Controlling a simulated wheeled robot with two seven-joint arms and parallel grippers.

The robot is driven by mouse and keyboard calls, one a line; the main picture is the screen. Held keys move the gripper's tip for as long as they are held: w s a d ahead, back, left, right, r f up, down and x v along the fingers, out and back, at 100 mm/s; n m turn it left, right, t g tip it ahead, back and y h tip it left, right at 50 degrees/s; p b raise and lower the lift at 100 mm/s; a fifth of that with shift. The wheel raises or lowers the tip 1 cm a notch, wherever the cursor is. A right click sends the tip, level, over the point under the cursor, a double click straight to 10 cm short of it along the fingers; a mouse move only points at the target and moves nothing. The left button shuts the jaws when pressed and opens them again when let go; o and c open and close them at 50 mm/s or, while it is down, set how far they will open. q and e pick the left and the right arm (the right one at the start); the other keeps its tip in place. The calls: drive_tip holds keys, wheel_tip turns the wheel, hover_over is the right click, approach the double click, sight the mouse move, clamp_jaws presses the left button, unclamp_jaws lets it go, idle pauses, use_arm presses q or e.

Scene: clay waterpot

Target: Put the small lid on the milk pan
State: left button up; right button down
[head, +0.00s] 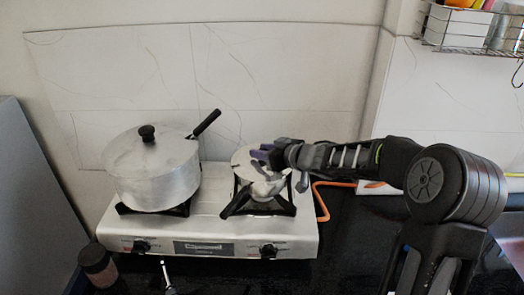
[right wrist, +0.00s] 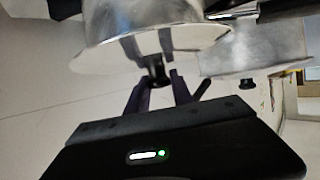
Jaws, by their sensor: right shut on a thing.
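The small lid (head: 242,158) is a pale metal disc with a black knob (right wrist: 157,73). My right gripper (head: 262,158) comes in from the right, shut on this knob; its two purple-grey fingers also show in the right wrist view (right wrist: 158,88). The small metal milk pan (head: 266,188) stands on the right burner, directly under the lid. The lid lies over the pan's mouth; I cannot tell whether it rests fully on the rim. The fingers hide part of the lid in the head view. My left gripper is not in view.
A large lidded pot (head: 155,175) stands on the left burner of the white stove (head: 205,243). A black handle (head: 207,122) sticks up at its right. An orange hose (head: 322,205) runs right of the stove. A dark jar (head: 98,266) stands front left. A wire rack (head: 470,42) hangs upper right.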

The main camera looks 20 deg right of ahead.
drive_tip(key=shift+s+f, duration=0.1)
drive_tip(key=shift+f, duration=0.25)
drive_tip(key=c, duration=1)
unclamp_jaws()
drive_tip(key=shift+c, duration=0.2)
drive_tip(key=shift+r, duration=0.1)
drive_tip(key=shift+s+d+r, duration=0.15)
drive_tip(key=shift+s+d, duration=0.05)
drive_tip(key=shift+s, duration=0.1)
drive_tip(key=v, duration=0.6)
drive_tip(key=shift+s+a+r, duration=0.1)
drive_tip(key=shift+a+r, duration=0.05)
drive_tip(key=shift+r, duration=0.05)
drive_tip(key=shift+s+r, duration=0.1)
drive_tip(key=shift+s, duration=0.2)
